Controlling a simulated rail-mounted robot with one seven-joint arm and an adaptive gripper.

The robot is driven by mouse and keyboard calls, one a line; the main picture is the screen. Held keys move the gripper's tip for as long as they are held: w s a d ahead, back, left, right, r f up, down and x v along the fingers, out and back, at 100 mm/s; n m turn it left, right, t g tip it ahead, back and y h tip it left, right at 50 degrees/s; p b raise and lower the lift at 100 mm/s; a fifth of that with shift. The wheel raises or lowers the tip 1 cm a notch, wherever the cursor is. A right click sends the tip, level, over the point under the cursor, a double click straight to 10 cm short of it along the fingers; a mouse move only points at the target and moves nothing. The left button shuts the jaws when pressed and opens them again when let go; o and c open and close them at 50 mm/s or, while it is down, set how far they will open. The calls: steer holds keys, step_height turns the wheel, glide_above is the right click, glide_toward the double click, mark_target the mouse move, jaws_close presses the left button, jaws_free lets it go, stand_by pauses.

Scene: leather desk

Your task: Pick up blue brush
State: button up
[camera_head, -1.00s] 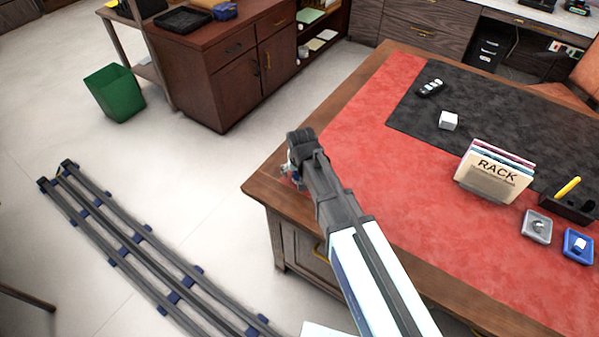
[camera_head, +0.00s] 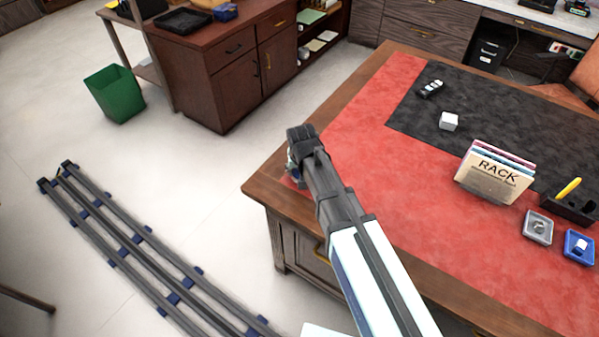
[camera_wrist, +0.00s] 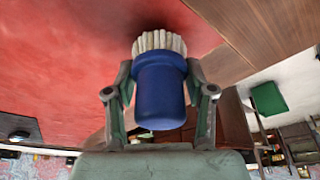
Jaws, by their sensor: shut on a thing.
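The blue brush (camera_wrist: 160,95) has a short blue handle and pale bristles (camera_wrist: 158,41). In the wrist view it sits between the two fingers of my gripper (camera_wrist: 160,98), which is shut on it. Its bristle end points away from the palm, toward the red desk surface. In the head view my gripper (camera_head: 296,178) is over the near left corner of the desk, and the wrist hides the brush there. I cannot tell whether the bristles touch the desk.
The red-topped desk (camera_head: 365,180) bears a dark mat (camera_head: 500,110), a white cube (camera_head: 449,121), a dark remote-like object (camera_head: 431,88), a file rack (camera_head: 488,190), and a grey tray (camera_head: 537,227) and blue tray (camera_head: 578,246) at right. A green bin (camera_head: 114,93) stands on the floor.

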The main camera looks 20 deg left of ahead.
step_height(320, 180, up, 19)
steer(key=b, duration=0.3)
steer(key=shift+f, duration=0.15)
steer(key=o, duration=0.5)
steer(key=shift+c, duration=0.2)
steer(key=c, duration=0.3)
steer(key=shift+d, duration=0.1)
